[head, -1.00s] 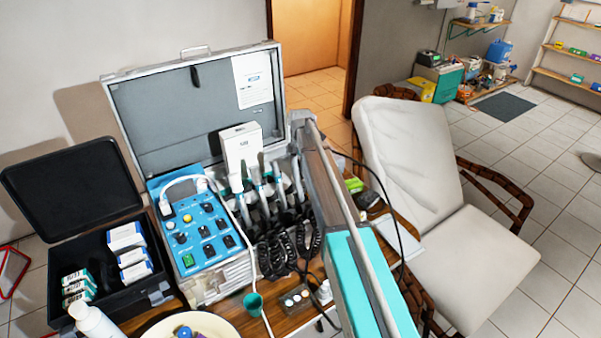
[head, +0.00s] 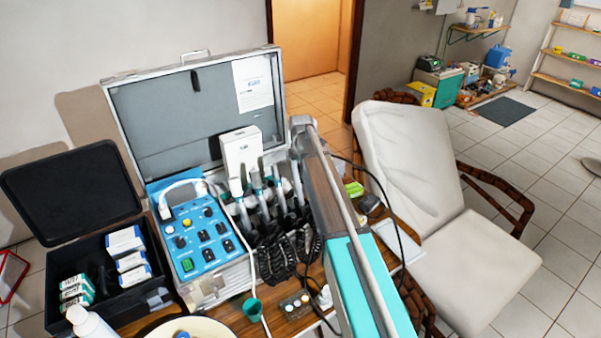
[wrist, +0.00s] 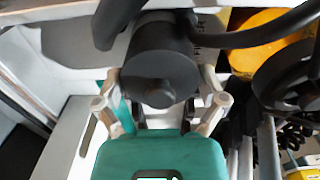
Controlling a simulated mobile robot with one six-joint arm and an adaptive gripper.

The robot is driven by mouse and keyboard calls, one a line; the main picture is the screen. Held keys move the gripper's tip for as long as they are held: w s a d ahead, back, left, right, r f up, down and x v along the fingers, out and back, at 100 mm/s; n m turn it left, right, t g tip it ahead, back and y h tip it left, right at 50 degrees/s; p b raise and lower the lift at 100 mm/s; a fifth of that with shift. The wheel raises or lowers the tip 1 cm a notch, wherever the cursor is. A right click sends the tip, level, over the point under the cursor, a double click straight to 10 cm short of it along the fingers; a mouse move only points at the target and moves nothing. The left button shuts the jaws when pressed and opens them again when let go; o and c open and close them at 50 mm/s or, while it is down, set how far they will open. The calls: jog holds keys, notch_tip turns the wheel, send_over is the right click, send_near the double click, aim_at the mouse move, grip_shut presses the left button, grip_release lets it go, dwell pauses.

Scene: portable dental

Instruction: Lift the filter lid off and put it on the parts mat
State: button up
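In the wrist view a dark, round, canister-like part (wrist: 160,65) with a small knob on its end face lies between the two grey fingers of my gripper (wrist: 160,108). It may be the filter with its lid; a seam between lid and body is not clear. One finger is on each side of it, and whether they touch it cannot be told. In the head view my gripper is not visible and I cannot pick out the filter. I cannot tell for sure which surface is the parts mat.
An open silver case with a blue control panel (head: 203,236) stands on the wooden table. A black box (head: 70,315), a green cup (head: 252,308) and a cream basin (head: 215,323) are near it. A cable (head: 399,225) arches over the right side. A pale reclining chair (head: 455,262) stands right.

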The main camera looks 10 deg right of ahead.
aim_at(300, 164)
jog(key=shift+r, duration=0.1)
dwell(0.3)
notch_tip(300, 164, up, 10)
jog(key=p, duration=1)
dwell(0.7)
